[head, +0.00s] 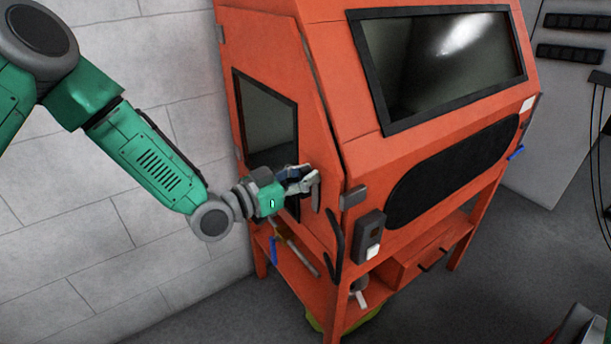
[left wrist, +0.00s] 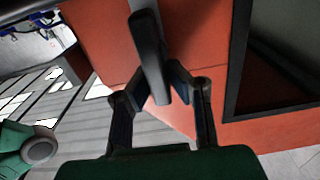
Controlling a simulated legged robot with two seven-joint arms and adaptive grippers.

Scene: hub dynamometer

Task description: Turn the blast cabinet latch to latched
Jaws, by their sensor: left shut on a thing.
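The blast cabinet (head: 370,160) is a large orange-red box on legs, standing against the wall in the head view. Its side door carries a dark window (head: 268,130). The latch (head: 316,192) is a short grey bar near the door's front edge and stands about upright. My left gripper (head: 303,181) is at the door, shut on the latch. My right gripper is not in view.
A dark curved handle (head: 334,245) and a grey switch box (head: 369,236) sit near the cabinet corner below the latch. A lower shelf (head: 300,275) holds a few tools. The white block wall (head: 110,150) is left of the cabinet.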

